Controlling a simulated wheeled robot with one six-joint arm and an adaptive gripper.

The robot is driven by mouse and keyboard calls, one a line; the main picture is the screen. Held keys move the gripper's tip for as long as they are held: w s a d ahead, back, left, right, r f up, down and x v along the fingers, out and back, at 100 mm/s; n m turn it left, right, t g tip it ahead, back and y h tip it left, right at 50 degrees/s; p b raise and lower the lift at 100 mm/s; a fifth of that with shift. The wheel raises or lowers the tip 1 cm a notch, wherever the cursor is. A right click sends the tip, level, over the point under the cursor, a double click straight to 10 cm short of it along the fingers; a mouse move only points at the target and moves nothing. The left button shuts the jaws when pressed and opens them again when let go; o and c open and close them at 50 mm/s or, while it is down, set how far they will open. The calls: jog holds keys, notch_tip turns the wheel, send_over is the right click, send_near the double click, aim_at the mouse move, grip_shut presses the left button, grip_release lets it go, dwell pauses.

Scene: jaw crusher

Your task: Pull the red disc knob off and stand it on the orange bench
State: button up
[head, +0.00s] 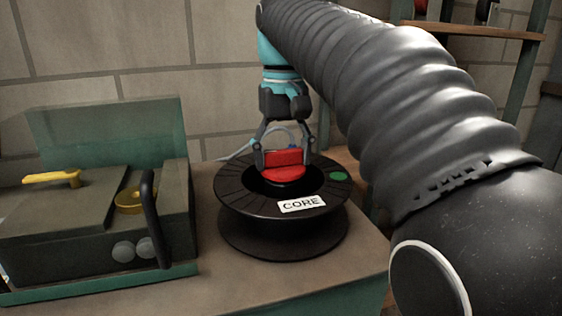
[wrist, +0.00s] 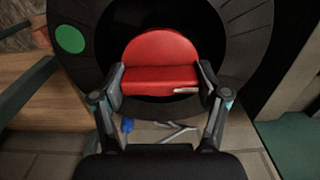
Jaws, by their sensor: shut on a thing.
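The red disc knob (head: 284,173) is a round red disc with a raised straight grip across it. It sits at the hub opening of a black spool (head: 232,190) labelled CORE. My gripper (head: 284,160) reaches down from above with a finger at each end of the raised grip, shut on it. In the wrist view the knob (wrist: 160,58) shows between my two fingertips (wrist: 160,84), in front of the dark hub. Whether it is still attached there is hidden. I cannot tell for certain which surface is the orange bench; a brownish-orange wooden surface (wrist: 55,95) shows in the wrist view.
The spool stands on a grey-brown worktop (head: 200,280) with a green edge. A grey machine box (head: 60,240) with a yellow handle (head: 52,178) and a black lever (head: 154,220) stands left. A wooden shelf (head: 475,31) is at top right. My arm fills the right side.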

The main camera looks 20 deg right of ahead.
aim_at(282, 150)
jog(key=shift+r+p, duration=0.95)
jog(key=shift+r, duration=1.95)
